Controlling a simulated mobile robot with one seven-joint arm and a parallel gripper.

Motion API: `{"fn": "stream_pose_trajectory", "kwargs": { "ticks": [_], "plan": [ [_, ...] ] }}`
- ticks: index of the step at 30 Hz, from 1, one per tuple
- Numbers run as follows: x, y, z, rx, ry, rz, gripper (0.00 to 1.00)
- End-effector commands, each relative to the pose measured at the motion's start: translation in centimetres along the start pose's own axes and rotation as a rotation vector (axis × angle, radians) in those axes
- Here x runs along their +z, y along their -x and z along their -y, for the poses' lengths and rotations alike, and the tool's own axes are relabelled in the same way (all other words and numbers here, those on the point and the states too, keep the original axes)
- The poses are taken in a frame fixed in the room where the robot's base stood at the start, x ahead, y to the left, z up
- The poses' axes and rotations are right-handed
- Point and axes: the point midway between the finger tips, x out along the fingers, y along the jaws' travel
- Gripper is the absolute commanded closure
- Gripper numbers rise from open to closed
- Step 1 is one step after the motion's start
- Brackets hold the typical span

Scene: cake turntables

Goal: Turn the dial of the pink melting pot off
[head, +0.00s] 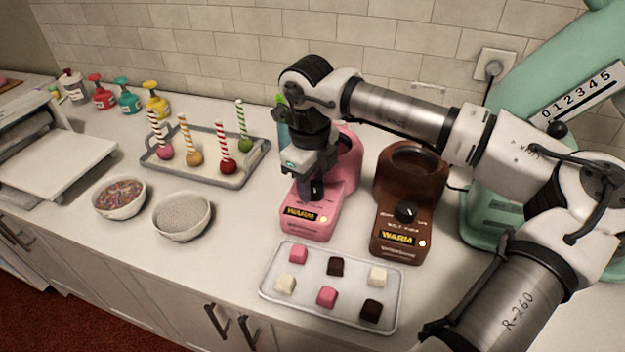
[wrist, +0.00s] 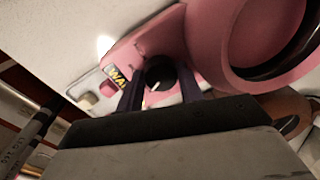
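The pink melting pot (head: 308,218) stands on the counter, with a yellow WARM label on its front. My gripper (head: 312,193) points down over its front panel and hides the dial in the head view. In the wrist view, the dark round dial (wrist: 159,73) with a white pointer mark shows between the two fingers of my gripper (wrist: 160,92). The fingers are apart, one on each side of the dial. I cannot tell whether they touch it. The pot's round bowl part (wrist: 235,40) is at the right in the wrist view.
A brown melting pot (head: 400,220) stands close on the right. A tray of small sweets (head: 310,290) lies in front. A tray with cake pops (head: 200,172) and two bowls (head: 182,216) are on the left. A green machine (head: 485,220) stands at the right.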

Motion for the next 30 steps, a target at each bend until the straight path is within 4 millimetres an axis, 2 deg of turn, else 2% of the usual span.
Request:
{"fn": "stream_pose_trajectory", "kwargs": {
  "ticks": [11,30],
  "plan": [
    [-0.04,-0.17,-0.01,-0.001,0.079,0.005,0.86],
    [-0.16,-0.13,-0.02,-0.002,0.607,0.039,0.86]
  ]
}}
